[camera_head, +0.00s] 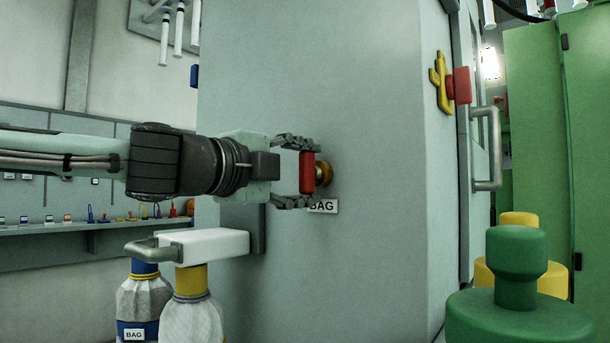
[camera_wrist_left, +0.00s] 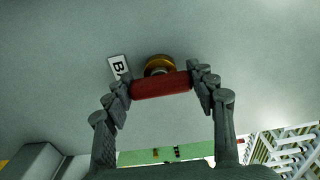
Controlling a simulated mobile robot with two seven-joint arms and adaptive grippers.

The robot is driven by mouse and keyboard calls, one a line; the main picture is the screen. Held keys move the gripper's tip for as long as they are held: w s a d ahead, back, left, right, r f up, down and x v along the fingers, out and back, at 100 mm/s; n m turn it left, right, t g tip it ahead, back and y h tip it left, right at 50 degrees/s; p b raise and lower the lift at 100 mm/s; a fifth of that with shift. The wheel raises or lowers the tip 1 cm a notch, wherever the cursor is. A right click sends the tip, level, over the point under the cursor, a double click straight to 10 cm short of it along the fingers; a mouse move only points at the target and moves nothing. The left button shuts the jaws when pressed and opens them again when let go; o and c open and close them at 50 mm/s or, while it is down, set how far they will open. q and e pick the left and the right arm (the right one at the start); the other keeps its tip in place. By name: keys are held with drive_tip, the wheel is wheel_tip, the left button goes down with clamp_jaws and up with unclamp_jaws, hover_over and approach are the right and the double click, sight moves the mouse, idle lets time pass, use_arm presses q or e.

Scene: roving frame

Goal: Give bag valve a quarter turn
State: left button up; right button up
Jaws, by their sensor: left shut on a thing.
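The bag valve has a red handle (camera_head: 307,172) on a brass fitting (camera_head: 323,172) set in a grey panel, above a white label reading BAG (camera_head: 322,206). My left gripper (camera_head: 300,172) comes in from the left and is shut on the red handle. In the head view the handle stands upright between its upper and lower fingers. In the left wrist view the red handle (camera_wrist_left: 161,85) spans between the fingertips, with the brass fitting (camera_wrist_left: 159,65) behind it and the label (camera_wrist_left: 119,67) to the left. My right gripper is not in view.
A white bracket (camera_head: 205,245) with bottles below it, one labelled BAG (camera_head: 134,334), stands under my left arm. A yellow and red valve (camera_head: 452,84) and a grey door handle (camera_head: 488,148) are to the right. Green and yellow knobbed objects (camera_head: 518,315) stand front right.

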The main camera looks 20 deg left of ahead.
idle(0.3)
use_arm(q)
drive_tip(key=o, duration=1.2)
drive_tip(key=shift+v, duration=6)
